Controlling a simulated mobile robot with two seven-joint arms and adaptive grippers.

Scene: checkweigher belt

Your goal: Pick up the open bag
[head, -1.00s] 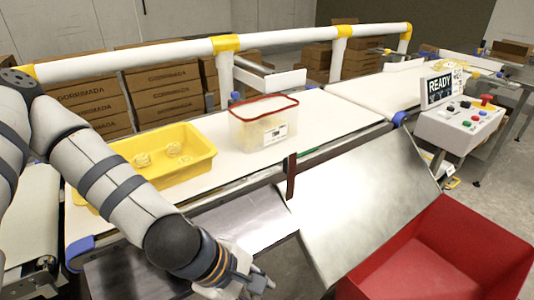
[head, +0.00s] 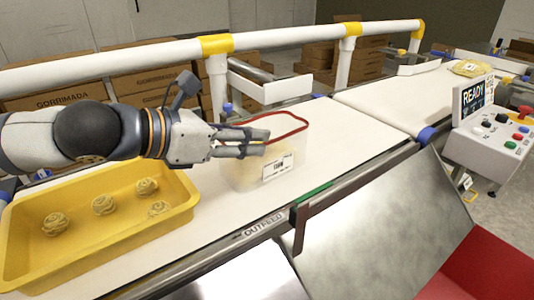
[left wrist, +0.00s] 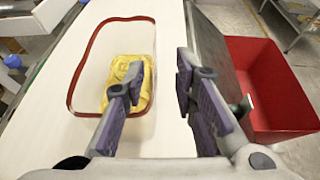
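The open bag (head: 250,176) is clear, with a red rim and a white label, and stands upright on the white belt. In the left wrist view the bag (left wrist: 104,42) shows from above, with a yellow packet or contents (left wrist: 144,78) inside. My left gripper (head: 264,142) is at the bag's rim, coming from the left. In the left wrist view my left gripper (left wrist: 160,68) is open, one finger over the bag's opening and the other outside its right edge. Whether the fingers touch the bag, I cannot tell. My right gripper is not in view.
A yellow tray (head: 120,252) with several pasta nests stands left of the bag. A white guard rail (head: 130,58) runs behind the belt. A metal chute (head: 390,235) and red bin (head: 490,265) are in front. A filled bag (head: 472,68) lies far right, beyond the control box (head: 490,140).

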